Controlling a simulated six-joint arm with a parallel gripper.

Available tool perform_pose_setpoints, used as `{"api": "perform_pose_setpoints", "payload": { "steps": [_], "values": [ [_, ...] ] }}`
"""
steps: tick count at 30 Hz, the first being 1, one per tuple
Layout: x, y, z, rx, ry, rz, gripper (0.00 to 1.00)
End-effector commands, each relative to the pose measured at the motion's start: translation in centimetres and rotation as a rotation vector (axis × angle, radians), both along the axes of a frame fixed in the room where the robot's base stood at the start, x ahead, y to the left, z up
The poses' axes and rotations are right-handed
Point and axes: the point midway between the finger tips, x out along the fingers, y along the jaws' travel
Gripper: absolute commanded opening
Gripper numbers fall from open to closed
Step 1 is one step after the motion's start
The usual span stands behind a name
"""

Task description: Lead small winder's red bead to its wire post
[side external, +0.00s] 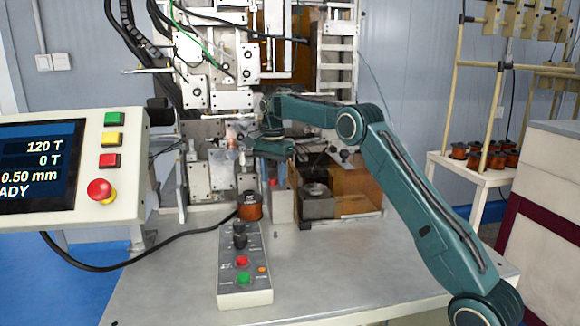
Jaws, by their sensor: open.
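My gripper (244,153) is at the front of the winding machine, at the end of my teal arm that reaches in from the right. Its jaws are open, and they are small and partly lost against the machine behind. A small red piece (273,183) shows just below my gripper, by a pale upright block; it may be the red bead, but it is too small to be sure. I cannot pick out the wire or the wire post among the metal parts. A copper-coloured piece (232,136) is beside the gripper, to its upper left.
A copper wire spool (250,206) stands on the table (350,270) behind the button box (244,270). A control panel (75,170) is at the left. An amber panel (358,188) and a dark block (317,203) stand right of the gripper. The table's front right is clear except for my arm.

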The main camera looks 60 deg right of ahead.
Motion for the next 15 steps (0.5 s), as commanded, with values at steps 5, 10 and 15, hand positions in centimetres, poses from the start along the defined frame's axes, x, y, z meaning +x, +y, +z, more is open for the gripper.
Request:
{"api": "perform_pose_setpoints", "payload": {
  "steps": [5, 10, 15],
  "values": [
    [0.0, 0.0, 0.2, -0.001, -0.002, 0.000, 0.47],
    [0.1, 0.0, 1.0, -0.001, -0.002, 0.000, 0.47],
    [0.1, 0.0, 2.6, -0.001, -0.003, 0.000, 0.47]
  ]
}}
